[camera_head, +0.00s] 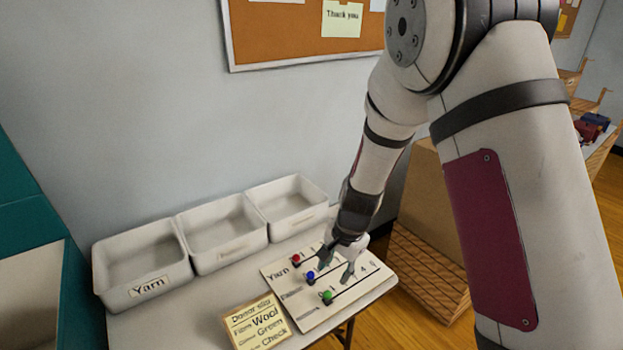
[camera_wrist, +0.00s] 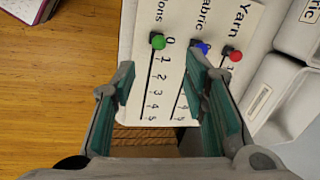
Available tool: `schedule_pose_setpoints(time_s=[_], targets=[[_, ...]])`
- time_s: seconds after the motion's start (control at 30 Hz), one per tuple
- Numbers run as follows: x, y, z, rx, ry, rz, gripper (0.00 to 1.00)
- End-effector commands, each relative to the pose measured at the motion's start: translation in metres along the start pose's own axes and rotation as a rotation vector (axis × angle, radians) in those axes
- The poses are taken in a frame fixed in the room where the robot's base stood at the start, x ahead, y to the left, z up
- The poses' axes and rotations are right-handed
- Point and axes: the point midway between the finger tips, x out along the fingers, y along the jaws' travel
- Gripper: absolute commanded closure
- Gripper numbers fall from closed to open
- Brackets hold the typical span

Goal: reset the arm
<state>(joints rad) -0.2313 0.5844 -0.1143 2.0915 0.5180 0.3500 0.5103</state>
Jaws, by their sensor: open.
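My gripper (camera_head: 338,262) hangs over the white counting board on the table, fingers pointing down. In the wrist view its two green-padded fingers (camera_wrist: 160,95) stand apart with nothing between them. The board (camera_head: 283,309) carries rows with a red knob (camera_head: 296,258), a blue knob (camera_head: 311,276) and a green knob (camera_head: 327,296). In the wrist view the green knob (camera_wrist: 157,41) is by 0 on its row. The blue knob (camera_wrist: 202,48) is partly behind a finger. I cannot tell whether the fingertips touch the board.
Three white bins stand in a row at the back; the left one (camera_head: 142,262) is labelled Yarn. A yellow donor slip card (camera_head: 258,323) lies left of the board. A teal cabinet (camera_head: 30,235) is at the left.

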Motion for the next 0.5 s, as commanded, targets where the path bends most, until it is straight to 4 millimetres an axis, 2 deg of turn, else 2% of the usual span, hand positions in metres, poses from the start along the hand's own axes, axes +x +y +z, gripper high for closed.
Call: schedule_pose_setpoints(time_s=[0.07,0.17,0.33,0.5], targets=[[-0.009,-0.001,0.0,-0.012,0.001,-0.008,0.6],[-0.034,-0.002,0.001,-0.053,0.003,-0.03,0.6],[-0.102,0.004,0.01,-0.179,0.014,-0.077,0.6],[-0.167,0.024,0.023,-0.321,0.045,-0.11,0.6]])
